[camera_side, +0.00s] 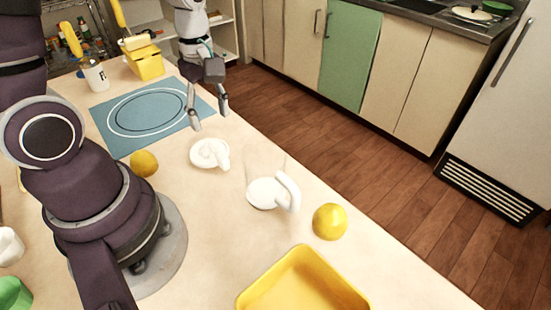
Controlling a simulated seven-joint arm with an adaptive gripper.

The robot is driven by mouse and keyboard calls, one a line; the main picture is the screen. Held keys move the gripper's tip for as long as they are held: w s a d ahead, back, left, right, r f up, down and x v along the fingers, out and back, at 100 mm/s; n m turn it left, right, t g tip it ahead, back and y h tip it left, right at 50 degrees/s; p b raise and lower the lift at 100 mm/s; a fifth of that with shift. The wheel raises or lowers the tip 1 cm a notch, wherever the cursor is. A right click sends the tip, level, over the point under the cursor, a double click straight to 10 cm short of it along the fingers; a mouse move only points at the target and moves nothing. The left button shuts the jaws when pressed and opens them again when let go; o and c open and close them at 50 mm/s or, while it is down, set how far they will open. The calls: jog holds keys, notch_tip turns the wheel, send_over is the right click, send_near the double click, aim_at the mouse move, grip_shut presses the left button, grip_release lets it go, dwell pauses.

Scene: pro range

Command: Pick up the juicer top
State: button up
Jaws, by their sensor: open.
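The juicer top, a white round piece with a raised part (210,152), appears to be lying on the pale counter, just in front of the blue mat. My gripper (209,118) hangs over the right edge of the mat, pointing down. Its two fingers are apart with nothing between them. It is behind the white piece in the picture and does not appear to touch it. A clear jug with a white base and white handle (288,190) stands to the right and nearer the camera.
One lemon (144,163) lies left of the white piece, and another (330,221) lies right of the jug. A yellow tray (350,296) is at the front. The blue mat (112,145) looks empty. A yellow box (149,65) and a white bottle (95,77) stand at the back.

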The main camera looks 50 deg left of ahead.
aim_at(220, 155)
jog(key=f, duration=0.9)
jog(key=shift+d+f, duration=0.25)
jog(key=shift+d, duration=0.15)
jog(key=shift+c, duration=0.4)
grip_shut()
